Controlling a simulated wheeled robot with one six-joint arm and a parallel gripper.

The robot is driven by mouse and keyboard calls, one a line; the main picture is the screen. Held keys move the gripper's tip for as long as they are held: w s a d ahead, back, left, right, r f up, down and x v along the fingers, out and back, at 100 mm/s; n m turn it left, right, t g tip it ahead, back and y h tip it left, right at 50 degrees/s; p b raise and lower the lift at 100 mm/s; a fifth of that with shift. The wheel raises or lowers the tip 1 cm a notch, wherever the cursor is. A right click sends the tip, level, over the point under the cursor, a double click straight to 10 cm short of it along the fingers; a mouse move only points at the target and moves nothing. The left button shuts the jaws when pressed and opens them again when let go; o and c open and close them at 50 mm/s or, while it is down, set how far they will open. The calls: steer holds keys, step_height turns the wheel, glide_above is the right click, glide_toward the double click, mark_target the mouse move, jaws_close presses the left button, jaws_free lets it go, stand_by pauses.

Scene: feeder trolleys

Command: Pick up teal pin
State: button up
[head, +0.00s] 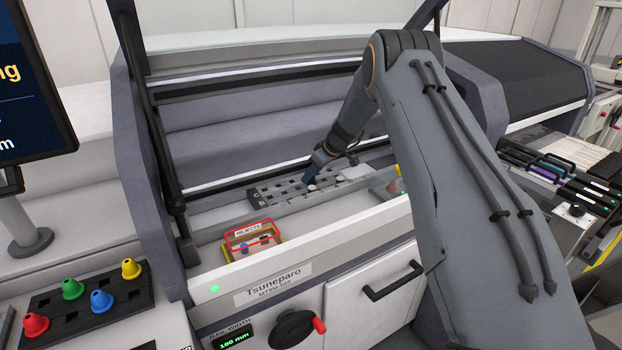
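My gripper (315,170) is small in the head view, at the end of my arm, pointing down over a grey block with dark square holes (265,198) inside the machine. A small dark blue piece shows at its tip. I cannot tell whether that is a finger or part of a pin. A small white round thing (312,187) is just below the tip on the block. I cannot make out a teal pin for certain. Whether the fingers are open or shut is too small to tell.
A black rack at lower left holds red, green, blue and yellow knobs (131,268). The machine's front ledge (345,236) runs below my arm. A screen (35,90) stands at left.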

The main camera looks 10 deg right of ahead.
jaws_close()
steer(key=shift+r, duration=0.15)
steer(key=shift+r+b, duration=0.65)
steer(key=shift+s+d+f+t+b, duration=0.1)
steer(key=shift+s+t+b, duration=0.25)
steer(key=shift+t+b, duration=0.4)
steer(key=shift+s+y+b, duration=0.1)
steer(key=shift+y+b, duration=0.2)
steer(key=shift+b, duration=0.15)
steer(key=shift+s+d+t+b, duration=0.1)
steer(key=shift+s+t+b, duration=0.1)
steer(key=shift+t+b, duration=0.4)
steer(key=shift+s+d+f+t+b, duration=0.15)
steer(key=shift+t+b, duration=0.1)
steer(key=shift+b, duration=0.3)
